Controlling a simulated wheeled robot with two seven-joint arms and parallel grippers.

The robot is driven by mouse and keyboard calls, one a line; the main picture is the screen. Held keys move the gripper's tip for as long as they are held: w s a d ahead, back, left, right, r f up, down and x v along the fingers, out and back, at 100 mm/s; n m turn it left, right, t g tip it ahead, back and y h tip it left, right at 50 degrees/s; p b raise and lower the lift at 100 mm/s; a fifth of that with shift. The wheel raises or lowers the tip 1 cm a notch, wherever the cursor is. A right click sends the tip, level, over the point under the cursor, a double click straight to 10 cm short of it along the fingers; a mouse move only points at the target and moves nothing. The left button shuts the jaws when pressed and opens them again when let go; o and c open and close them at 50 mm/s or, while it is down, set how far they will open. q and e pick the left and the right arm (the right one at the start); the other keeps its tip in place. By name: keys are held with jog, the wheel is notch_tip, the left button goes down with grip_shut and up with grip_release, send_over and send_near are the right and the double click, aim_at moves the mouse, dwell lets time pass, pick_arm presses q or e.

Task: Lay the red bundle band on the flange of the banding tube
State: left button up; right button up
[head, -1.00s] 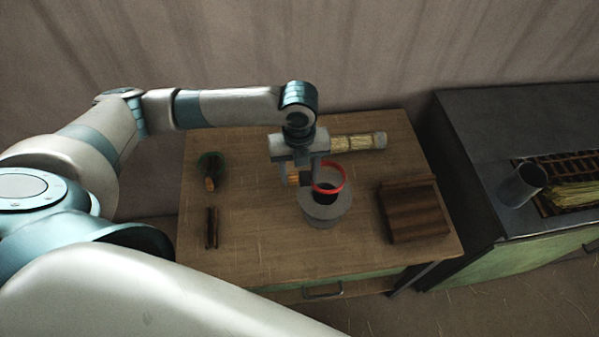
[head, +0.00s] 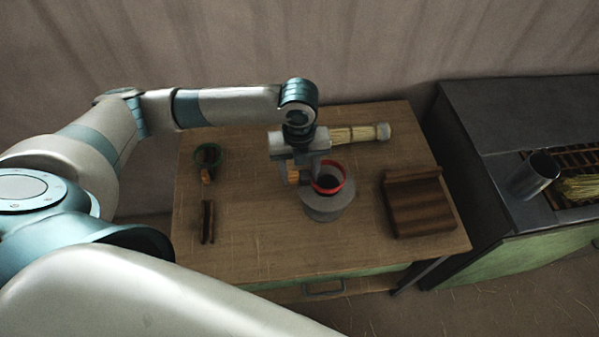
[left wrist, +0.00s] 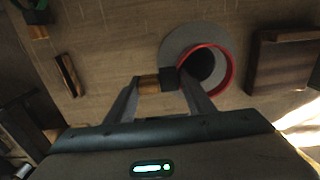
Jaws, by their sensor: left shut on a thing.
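My left gripper (head: 305,175) is shut on the small wood-and-dark tab of the red bundle band; the tab (left wrist: 153,83) shows between its fingers in the left wrist view. The red bundle band (head: 344,185) is a ring at the right of the fingers. The grey banding tube (head: 329,211) stands upright on the table under the band. In the left wrist view the band (left wrist: 230,72) overlaps the tube's dark mouth and lies off-centre to the right over the grey flange (left wrist: 180,46). I cannot tell whether band and flange touch. My right gripper is not in view.
A green ring with a wooden tab (head: 209,154) and dark sticks (head: 207,222) lie on the table's left. A brown grooved block (head: 418,204) is at the right. A straw bundle (head: 355,134) lies behind my gripper. A dark cabinet (head: 480,130) adjoins, with a metal cup (head: 534,176).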

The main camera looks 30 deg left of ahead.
aim_at(299, 181)
pick_arm(q)
jog(key=shift+f+b, duration=0.8)
jog(key=shift+f, duration=0.8)
jog(key=o, duration=1.1)
jog(key=shift+o, duration=0.2)
notch_tip(299, 181, up, 17)
jog(key=b, duration=0.2)
jog(key=shift+r+b, duration=0.15)
jog(key=shift+b, duration=0.2)
jog(key=shift+s, duration=0.15)
